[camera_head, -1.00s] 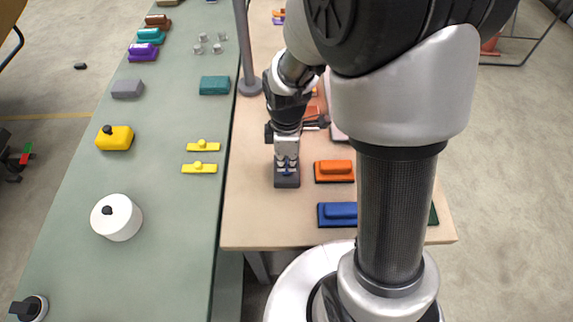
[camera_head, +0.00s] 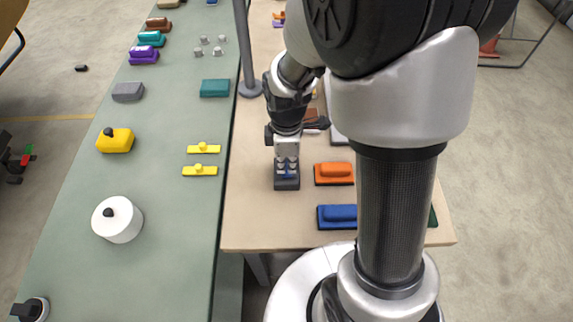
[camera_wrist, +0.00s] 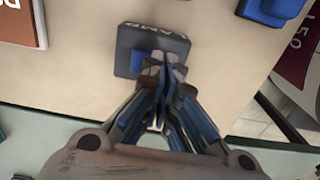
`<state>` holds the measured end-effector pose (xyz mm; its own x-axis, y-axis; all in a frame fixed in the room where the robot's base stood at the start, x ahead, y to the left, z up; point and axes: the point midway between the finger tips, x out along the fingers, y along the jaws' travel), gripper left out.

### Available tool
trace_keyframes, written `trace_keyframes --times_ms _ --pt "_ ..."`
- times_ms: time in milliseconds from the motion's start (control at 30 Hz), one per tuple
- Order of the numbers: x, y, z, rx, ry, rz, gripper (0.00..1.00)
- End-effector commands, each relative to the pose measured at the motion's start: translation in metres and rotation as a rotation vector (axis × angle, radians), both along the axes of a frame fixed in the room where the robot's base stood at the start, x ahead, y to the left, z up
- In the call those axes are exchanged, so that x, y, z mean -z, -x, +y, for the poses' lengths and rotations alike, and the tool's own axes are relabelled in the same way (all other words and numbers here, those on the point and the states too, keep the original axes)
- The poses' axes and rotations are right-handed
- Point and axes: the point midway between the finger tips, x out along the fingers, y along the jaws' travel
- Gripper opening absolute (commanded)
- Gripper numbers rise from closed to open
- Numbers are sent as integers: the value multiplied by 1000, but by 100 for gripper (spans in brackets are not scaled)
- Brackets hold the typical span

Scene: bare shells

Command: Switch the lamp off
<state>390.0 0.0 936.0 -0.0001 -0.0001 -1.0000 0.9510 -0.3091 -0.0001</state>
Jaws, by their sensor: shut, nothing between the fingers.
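The lamp switch is a dark grey box (camera_head: 287,184) on the tan table, below my gripper in the head view. In the wrist view its plate (camera_wrist: 124,40) carries the word LAMP and a blue rocker or button (camera_wrist: 139,62), partly hidden by my fingers. My gripper (camera_wrist: 168,68) is shut and empty, its fingertips over the plate beside the blue part. I cannot tell whether they touch it. In the head view my gripper (camera_head: 287,163) points down at the box. No lamp light is clearly visible.
An orange block (camera_head: 334,172) and a blue block (camera_head: 337,216) lie right of the switch. A grey pole (camera_head: 247,50) stands behind it. The green bench (camera_head: 165,200) at left holds yellow pieces (camera_head: 201,170) and a white cylinder (camera_head: 117,219).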

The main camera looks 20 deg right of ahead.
Motion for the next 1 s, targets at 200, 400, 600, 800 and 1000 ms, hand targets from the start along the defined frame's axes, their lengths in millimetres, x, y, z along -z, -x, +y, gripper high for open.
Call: trace_keyframes --times_ms 200,400,600,800,1000 --pt "-22 0 0 0 0 0 0" --pt "-38 0 0 0 0 0 0" --pt "-53 0 0 0 0 -1 0" --pt "-57 0 0 0 0 0 0" --pt "-56 0 0 0 0 0 0"
